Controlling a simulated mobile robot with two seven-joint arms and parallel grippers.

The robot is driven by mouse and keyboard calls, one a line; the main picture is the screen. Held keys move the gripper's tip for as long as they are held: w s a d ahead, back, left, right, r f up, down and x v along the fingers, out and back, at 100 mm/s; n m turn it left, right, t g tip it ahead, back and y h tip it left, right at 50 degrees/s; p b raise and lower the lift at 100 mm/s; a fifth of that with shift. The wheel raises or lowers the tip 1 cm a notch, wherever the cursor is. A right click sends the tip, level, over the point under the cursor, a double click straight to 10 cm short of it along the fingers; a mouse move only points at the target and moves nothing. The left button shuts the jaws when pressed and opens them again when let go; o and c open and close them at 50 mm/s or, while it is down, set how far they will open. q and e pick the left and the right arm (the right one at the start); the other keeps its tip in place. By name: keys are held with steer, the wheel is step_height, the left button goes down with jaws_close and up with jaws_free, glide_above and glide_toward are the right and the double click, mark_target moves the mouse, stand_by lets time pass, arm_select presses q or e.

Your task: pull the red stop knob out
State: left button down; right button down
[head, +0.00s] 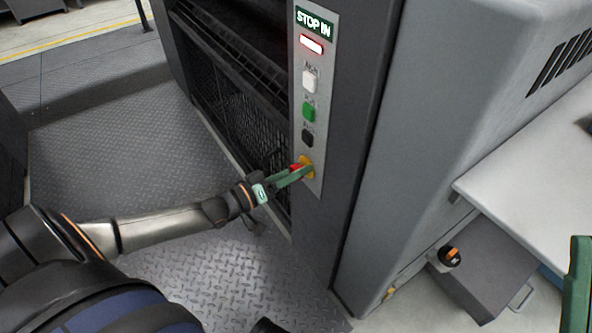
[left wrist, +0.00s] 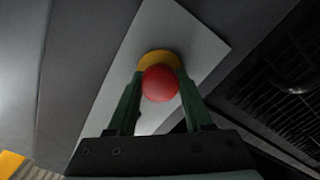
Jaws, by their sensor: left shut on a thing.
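The red stop knob (head: 296,167) sits on a yellow base (head: 307,165) at the bottom of a light grey control panel (head: 313,188). In the left wrist view the round red knob (left wrist: 161,84) is between two green fingers, with the yellow base (left wrist: 157,56) behind it. My left gripper (head: 299,172) is shut on the knob, a finger on each side. A lit sign (head: 314,22) at the panel's top reads "STOP IN". One green finger of my right gripper (head: 577,285) shows at the right edge; the rest is out of view.
Above the knob are black (head: 307,138), green (head: 309,112) and white (head: 311,80) buttons and a lit red lamp (head: 311,44). A grey machine housing (head: 400,130) stands right of the panel. A pale table (head: 535,170) and dark box (head: 490,270) are further right.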

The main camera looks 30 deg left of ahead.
arm_select(q)
steer(key=shift+p+v, duration=0.85)
steer(key=shift+p, duration=0.05)
steer(key=shift+c, duration=1.5)
jaws_free()
steer(key=shift+a, duration=0.1)
arm_select(e)
steer(key=shift+d+r, duration=0.1)
steer(key=shift+r, duration=0.85)
arm_select(q)
steer(key=shift+s, duration=0.1)
steer(key=p+v, duration=0.4)
steer(key=v, duration=0.8)
steer(key=shift+s, duration=0.2)
arm_select(e)
steer(key=shift+n, duration=0.4)
steer(key=r, duration=0.4)
steer(key=shift+s+d+r, duration=0.1)
steer(key=shift+d, duration=0.15)
